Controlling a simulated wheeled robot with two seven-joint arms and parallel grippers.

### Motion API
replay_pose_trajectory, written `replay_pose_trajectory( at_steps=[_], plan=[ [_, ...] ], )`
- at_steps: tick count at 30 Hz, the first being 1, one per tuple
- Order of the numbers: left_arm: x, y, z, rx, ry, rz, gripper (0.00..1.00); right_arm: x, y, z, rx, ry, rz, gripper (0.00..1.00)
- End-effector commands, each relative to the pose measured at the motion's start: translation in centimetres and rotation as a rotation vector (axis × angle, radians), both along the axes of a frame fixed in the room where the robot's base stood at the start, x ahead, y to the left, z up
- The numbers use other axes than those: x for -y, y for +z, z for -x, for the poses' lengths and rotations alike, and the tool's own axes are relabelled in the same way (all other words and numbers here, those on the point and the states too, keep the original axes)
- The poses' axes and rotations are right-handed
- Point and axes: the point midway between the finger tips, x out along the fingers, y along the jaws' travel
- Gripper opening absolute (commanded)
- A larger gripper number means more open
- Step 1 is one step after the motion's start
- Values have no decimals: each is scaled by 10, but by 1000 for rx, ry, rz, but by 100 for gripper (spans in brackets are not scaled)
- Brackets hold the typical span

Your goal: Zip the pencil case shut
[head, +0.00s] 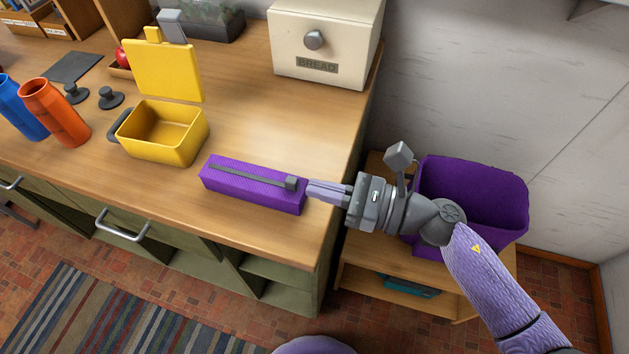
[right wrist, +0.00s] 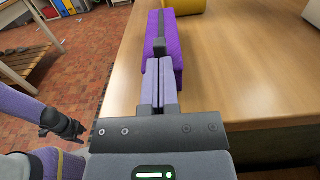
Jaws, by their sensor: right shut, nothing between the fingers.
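The purple pencil case (head: 235,190) lies on the wooden counter near its front right corner. A grey zip track runs along its top, with the dark slider (head: 291,183) at the right end; the slider also shows in the right wrist view (right wrist: 160,46). My right gripper (head: 311,188) is shut and empty, its fingertips just right of the slider and the case's end. In the right wrist view its fingers (right wrist: 159,62) point along the case at the slider; I cannot tell whether they touch it. My left gripper (right wrist: 72,128) shows small at the left, its jaws unclear.
An open yellow box (head: 165,150) stands left of the case, its yellow lid (head: 160,70) upright behind it. A cream bread bin (head: 325,50) is at the back right. A purple bin (head: 470,170) stands beyond the counter's right edge. Counter behind the case is clear.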

Motion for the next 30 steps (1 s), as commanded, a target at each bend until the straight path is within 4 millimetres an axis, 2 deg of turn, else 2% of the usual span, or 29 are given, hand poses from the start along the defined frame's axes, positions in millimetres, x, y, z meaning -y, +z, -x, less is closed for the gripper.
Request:
replay_pose_trajectory(
  at_steps=[4, 15, 24, 30],
  plan=[
    [3, 1, -1, 3, 1, 6, 59, -11, 0, -4, 0, 0, -1, 0],
    [6, 0, -5, 10, 2, 10, 59, -14, -1, -5, -1, 0, 0, 0],
    [5, -3, -5, 7, 1, 8, 59, -53, 0, -18, -2, 0, -2, 0],
    [3, -3, -3, 4, 1, 5, 59, -56, 0, -18, -1, 0, 1, 0]
  ],
)
